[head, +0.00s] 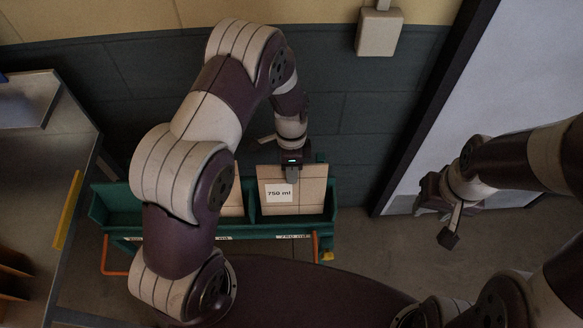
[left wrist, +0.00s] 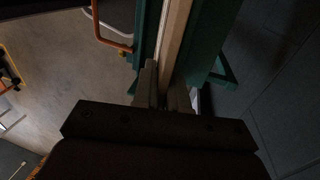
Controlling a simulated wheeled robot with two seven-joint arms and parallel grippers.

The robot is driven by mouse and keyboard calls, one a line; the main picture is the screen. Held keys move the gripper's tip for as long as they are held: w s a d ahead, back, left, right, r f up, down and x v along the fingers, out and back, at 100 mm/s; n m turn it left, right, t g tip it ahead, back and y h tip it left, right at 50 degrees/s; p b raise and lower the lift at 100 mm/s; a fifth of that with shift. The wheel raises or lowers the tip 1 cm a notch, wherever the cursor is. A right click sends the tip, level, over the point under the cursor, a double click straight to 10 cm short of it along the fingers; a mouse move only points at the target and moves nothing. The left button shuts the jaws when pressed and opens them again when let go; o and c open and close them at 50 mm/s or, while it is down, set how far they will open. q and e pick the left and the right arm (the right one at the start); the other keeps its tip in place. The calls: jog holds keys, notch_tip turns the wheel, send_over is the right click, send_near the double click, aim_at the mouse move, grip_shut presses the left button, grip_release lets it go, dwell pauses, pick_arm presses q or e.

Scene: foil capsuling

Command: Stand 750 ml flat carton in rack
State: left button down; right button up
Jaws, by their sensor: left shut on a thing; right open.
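A flat tan carton (head: 308,188) with a white "750 ml" label stands upright in the right compartment of the green rack (head: 100,212) in the head view. My left gripper (head: 292,174) is shut on its top edge. In the left wrist view the fingers (left wrist: 163,88) pinch the carton's thin edge (left wrist: 174,40), with green rack walls on both sides. Another tan carton (head: 233,204) shows in the compartment to the left, mostly hidden by my left arm. My right gripper (head: 440,208) is open and empty, well to the right of the rack.
A metal table (head: 40,150) with a yellow-edged side stands at the left. Orange handles (head: 114,272) stick out from the rack's front. A dark wall is behind the rack and a pale door panel is at the right. Floor between the rack and my right gripper is clear.

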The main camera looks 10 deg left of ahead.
pick_arm(q)
jog(key=c, duration=1.1)
grip_release()
